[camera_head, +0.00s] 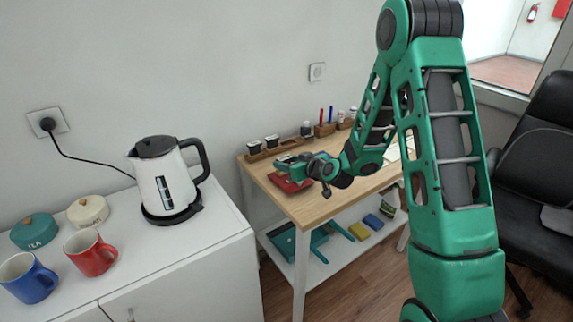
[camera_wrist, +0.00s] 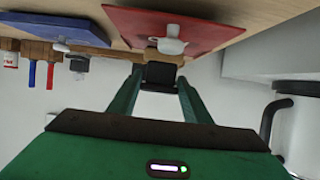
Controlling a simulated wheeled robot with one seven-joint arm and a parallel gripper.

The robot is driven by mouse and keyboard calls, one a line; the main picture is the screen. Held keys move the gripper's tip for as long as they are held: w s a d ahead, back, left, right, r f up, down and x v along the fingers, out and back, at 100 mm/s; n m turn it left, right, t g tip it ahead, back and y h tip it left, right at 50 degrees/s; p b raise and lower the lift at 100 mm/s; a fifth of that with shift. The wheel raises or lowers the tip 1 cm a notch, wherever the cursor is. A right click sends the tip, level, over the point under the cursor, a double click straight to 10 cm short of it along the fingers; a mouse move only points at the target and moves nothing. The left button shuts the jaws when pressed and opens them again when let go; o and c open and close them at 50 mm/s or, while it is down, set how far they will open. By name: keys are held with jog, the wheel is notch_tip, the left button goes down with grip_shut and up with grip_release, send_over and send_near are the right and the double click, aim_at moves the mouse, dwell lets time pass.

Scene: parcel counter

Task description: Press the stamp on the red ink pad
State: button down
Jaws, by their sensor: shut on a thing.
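The red ink pad (camera_head: 284,184) lies on the wooden table near its left end. In the wrist view the red pad (camera_wrist: 200,27) is at the top, with a small pale fitting on it. My gripper (camera_head: 287,164) is over the pad. In the wrist view my gripper (camera_wrist: 160,80) is shut on a dark block, which I take as the stamp (camera_wrist: 160,73). The stamp is between the fingertips, close to the pad's edge in the picture. I cannot tell whether its face touches the pad. In the head view my gripper hides the stamp.
A blue pad (camera_wrist: 50,28) lies beside the red one. A wooden rack (camera_head: 285,146) with dark stamps, and holders with red and blue pens (camera_head: 326,116), stand along the table's back. A kettle (camera_head: 165,180) and mugs (camera_head: 90,252) stand on the white cabinet at left.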

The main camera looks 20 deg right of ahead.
jog(key=shift+f, duration=0.2)
dwell(0.6)
jog(key=shift+r, duration=0.1)
jog(key=shift+r, duration=2.95)
